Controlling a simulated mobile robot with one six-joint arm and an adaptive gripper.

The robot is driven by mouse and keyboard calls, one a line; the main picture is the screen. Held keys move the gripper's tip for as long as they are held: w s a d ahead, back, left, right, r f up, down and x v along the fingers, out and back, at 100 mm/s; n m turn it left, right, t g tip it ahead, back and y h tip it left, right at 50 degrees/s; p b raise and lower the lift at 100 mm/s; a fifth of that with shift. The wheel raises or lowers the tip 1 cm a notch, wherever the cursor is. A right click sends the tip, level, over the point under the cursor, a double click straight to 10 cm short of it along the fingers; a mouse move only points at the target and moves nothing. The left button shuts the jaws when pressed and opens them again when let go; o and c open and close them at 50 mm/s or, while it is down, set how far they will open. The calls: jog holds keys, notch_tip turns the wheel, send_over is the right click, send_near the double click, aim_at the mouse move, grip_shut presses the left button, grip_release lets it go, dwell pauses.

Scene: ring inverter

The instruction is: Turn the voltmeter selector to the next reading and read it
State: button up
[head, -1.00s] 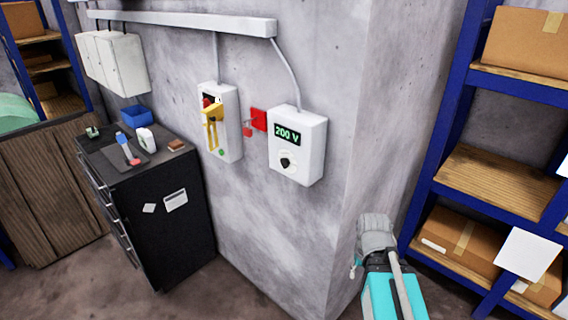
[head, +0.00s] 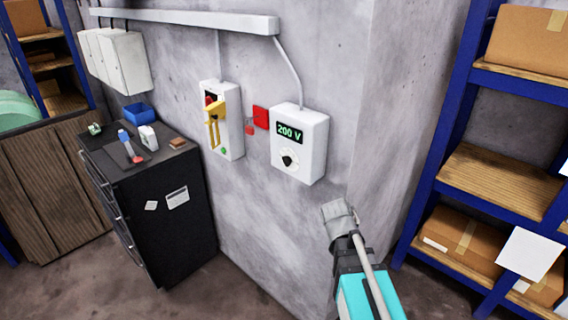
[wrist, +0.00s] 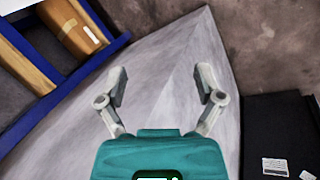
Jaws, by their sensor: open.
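The voltmeter (head: 299,143) is a white box on the concrete wall in the head view. Its dark display (head: 289,134) shows "200 V" in green. Below the display is the selector (head: 290,161), a small black knob on a pale round dial; its exact pointing is too small to tell. My gripper (wrist: 162,83) shows in the wrist view with its two grey fingers spread and nothing between them. The voltmeter is not in the wrist view. In the head view my arm is below and right of the voltmeter, apart from it; my fingertips cannot be made out there.
Left of the voltmeter are a red tag (head: 260,117) and a white switch box with a yellow handle (head: 215,112). A black cabinet (head: 172,215) with small items on top stands at left. Blue shelving (head: 432,150) with cartons stands at right. The wall corner is near my arm.

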jog(key=w+a+r+n+t+h, duration=0.3)
jog(key=w+a+r+n, duration=0.1)
jog(key=w+a, duration=0.15)
jog(key=n+t+h, duration=0.4)
jog(key=n+t, duration=0.6)
jog(key=n, duration=0.1)
send_near(284, 162)
jog(key=v, duration=0.4)
jog(key=shift+w+d, duration=0.1)
jog(key=shift+w, duration=0.05)
jog(key=shift+w+d, duration=0.1)
jog(key=shift+x, duration=6.75)
jog(key=shift+f, duration=0.1)
jog(key=c, duration=1.1)
jog(key=shift+c, duration=0.2)
